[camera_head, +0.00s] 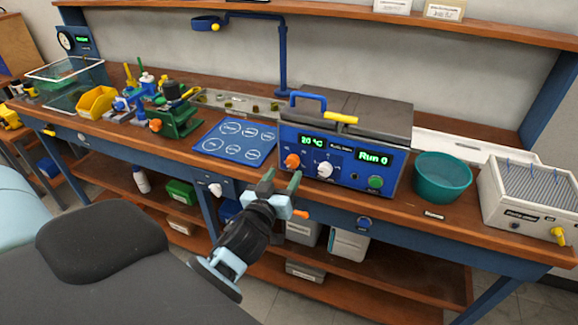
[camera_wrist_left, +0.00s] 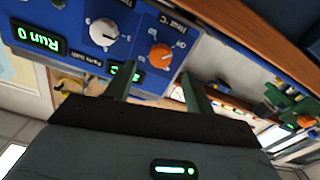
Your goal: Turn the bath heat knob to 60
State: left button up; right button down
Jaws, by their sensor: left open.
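The bath (camera_head: 345,150) is a blue-fronted box on the bench with a dark lid. Its orange heat knob (camera_head: 292,161) is at the front panel's left, under a green display (camera_head: 311,141) reading 20 °C. In the left wrist view the orange knob (camera_wrist_left: 160,55), beside "Heat °C" lettering, shows its white pointer mark. My left gripper (camera_head: 281,178) is open and empty, in front of and slightly below the knob, its fingers pointing at the panel. In the wrist view the fingers (camera_wrist_left: 156,82) straddle the knob's line, apparently without touching it. My right gripper is out of view.
A white knob (camera_head: 325,169) sits right of the heat knob, and a green button (camera_head: 375,182) is under the "Run 0" display (camera_head: 373,157). A blue mat (camera_head: 234,140) lies left of the bath. A teal bowl (camera_head: 442,177) stands to its right.

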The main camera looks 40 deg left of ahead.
aim_at(291, 163)
pick_arm(q)
jog(key=x, duration=0.3)
jog(key=shift+w+a, duration=0.1)
jog(key=shift+w, duration=0.25)
jog(key=shift+w+a, duration=0.1)
jog(key=shift+w, duration=0.45)
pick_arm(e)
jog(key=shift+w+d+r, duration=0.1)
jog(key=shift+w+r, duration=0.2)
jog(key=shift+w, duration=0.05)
pick_arm(q)
jog(key=shift+c, duration=0.4)
jog(key=c, duration=0.9)
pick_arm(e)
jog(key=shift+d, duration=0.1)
